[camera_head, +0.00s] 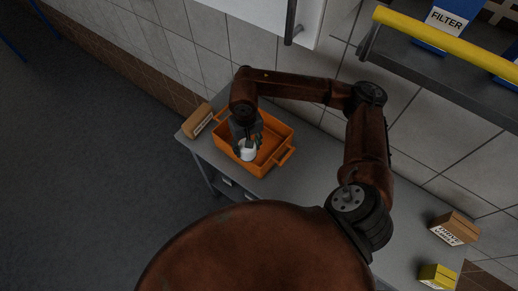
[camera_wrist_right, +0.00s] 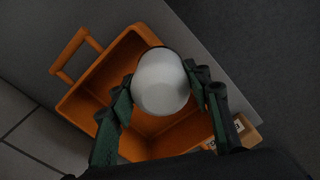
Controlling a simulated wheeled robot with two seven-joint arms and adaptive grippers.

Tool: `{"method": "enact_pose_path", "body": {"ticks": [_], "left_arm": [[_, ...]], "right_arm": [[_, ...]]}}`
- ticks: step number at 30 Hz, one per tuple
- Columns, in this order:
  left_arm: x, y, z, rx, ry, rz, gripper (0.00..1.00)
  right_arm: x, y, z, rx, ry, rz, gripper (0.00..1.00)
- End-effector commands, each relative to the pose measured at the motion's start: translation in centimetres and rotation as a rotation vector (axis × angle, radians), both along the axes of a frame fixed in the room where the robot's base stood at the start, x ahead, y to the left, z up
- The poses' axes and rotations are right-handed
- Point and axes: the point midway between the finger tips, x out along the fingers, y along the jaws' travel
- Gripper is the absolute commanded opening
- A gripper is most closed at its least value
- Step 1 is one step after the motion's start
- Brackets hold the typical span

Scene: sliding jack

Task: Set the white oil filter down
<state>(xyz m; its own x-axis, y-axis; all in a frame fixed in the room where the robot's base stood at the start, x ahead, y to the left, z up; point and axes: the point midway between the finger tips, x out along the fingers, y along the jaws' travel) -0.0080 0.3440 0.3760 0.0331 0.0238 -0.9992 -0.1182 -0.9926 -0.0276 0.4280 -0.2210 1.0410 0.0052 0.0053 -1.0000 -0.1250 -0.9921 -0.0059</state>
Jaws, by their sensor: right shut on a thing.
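The white oil filter (camera_head: 248,153) is a small white cylinder, seen in the head view over the orange tray. In the right wrist view the filter (camera_wrist_right: 161,82) is between the fingers, its round end facing the camera. My right gripper (camera_head: 244,143) is shut on it; its dark green-lined fingers (camera_wrist_right: 163,95) lie on both sides. The orange tray (camera_head: 272,160) stands on the grey bench, and its wall (camera_wrist_right: 84,82) shows behind the filter. I cannot tell whether the filter touches the tray floor. My left gripper is not in view.
A cardboard box (camera_head: 198,121) stands beside the tray on the left. Another cardboard box (camera_head: 455,228) and a yellow box (camera_head: 437,276) are at the right on the grey bench (camera_head: 310,180). A shelf with a yellow bar (camera_head: 440,40) and a blue FILTER box (camera_head: 445,25) hangs at upper right.

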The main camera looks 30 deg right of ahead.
Motion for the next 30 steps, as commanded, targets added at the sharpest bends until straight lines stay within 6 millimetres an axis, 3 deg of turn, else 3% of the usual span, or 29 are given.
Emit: {"method": "enact_pose_path", "body": {"ticks": [1, 3, 7, 10, 14, 21, 30], "left_arm": [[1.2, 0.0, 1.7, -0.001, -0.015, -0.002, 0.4], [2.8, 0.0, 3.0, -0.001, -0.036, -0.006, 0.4], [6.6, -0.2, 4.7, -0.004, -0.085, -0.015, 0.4], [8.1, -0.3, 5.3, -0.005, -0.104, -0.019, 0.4], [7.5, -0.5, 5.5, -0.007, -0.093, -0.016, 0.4], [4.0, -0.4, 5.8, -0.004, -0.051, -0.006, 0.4], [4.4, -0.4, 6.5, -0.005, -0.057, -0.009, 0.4]], "right_arm": [[0.0, -1.0, 0.7, 0.002, 0.003, -0.082, 0.11], [0.0, -2.2, 0.6, 0.002, 0.004, -0.196, 0.11], [-0.1, -4.1, 0.0, 0.0, 0.005, -0.364, 0.11], [-0.1, -4.8, -1.0, -0.002, 0.007, -0.428, 0.11], [-0.2, -4.9, -3.4, -0.003, 0.008, -0.445, 0.11], [0.1, -4.8, -6.8, -0.002, 0.003, -0.44, 0.11], [0.0, -4.7, -10.0, -0.002, 0.006, -0.439, 0.11]]}}
